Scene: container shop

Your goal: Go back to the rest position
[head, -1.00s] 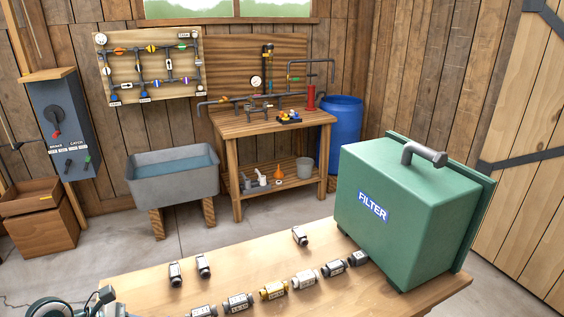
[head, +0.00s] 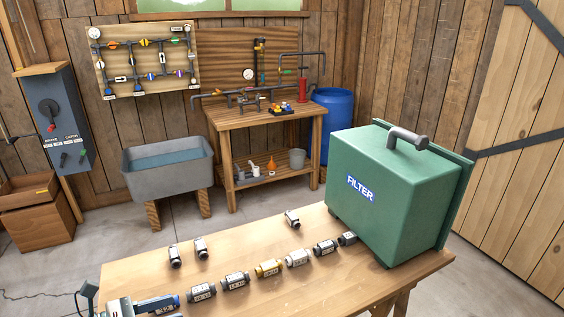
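Neither of my grippers shows in the head view, so I cannot see whether they hold anything. The wooden table (head: 330,290) in front of me carries a green box (head: 395,195) labelled FILTER, with a grey handle on top, at its right end. A row of labelled cylindrical cartridges runs along the table, including a yellow one (head: 268,268). Part of a device (head: 120,306) with a blue piece shows at the bottom left, cut off by the frame.
A water trough (head: 170,180), a workbench (head: 265,120) with pipes, and a blue barrel (head: 335,115) line the back wall. Bare floor lies between them and my table.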

